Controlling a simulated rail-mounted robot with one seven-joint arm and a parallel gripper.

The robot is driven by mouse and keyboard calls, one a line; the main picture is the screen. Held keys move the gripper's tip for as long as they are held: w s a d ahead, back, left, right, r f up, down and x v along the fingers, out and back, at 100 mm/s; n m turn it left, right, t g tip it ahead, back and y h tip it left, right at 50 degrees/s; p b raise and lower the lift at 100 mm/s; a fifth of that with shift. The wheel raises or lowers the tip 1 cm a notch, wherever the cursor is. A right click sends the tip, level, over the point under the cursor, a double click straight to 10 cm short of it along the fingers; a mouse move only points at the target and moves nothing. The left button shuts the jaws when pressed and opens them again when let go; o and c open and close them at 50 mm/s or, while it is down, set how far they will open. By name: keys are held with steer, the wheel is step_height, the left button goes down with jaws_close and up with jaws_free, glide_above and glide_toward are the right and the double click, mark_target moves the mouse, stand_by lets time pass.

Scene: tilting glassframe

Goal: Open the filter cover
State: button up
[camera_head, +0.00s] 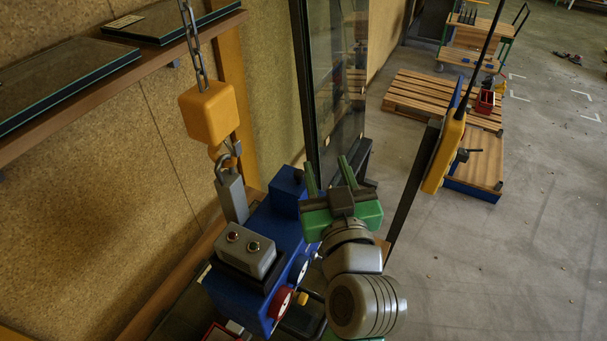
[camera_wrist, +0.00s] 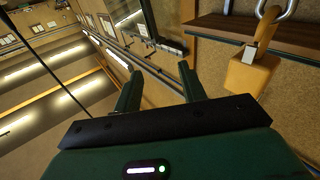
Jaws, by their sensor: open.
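A blue machine (camera_head: 245,290) stands at lower centre in the head view. I cannot tell which part is the filter cover. My green gripper (camera_head: 330,175) is to the right of the blue block, its fingers pointing away toward the tall glass panel. The fingers are apart and empty; they also show in the wrist view (camera_wrist: 160,72). My arm hides part of the machine's right side.
A yellow hoist block (camera_head: 208,111) hangs on a chain (camera_head: 193,45) above the machine and shows in the wrist view (camera_wrist: 250,72). A tall glass panel (camera_head: 338,90) stands behind my gripper. A yellow device (camera_head: 444,155) is on a post at right. Wooden pallets (camera_head: 440,98) lie beyond.

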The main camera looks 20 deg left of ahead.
mark_target(301, 176)
step_height(301, 176, down, 9)
steer(key=a+g+y, duration=0.2)
steer(key=a, duration=0.1)
steer(key=shift+n, duration=0.4)
steer(key=x, duration=0.3)
steer(key=p+x, duration=0.1)
steer(key=x, duration=0.3)
steer(key=shift+w, duration=0.45)
steer(key=shift+w+a+f, duration=0.2)
steer(key=shift+w, duration=0.1)
jaws_close()
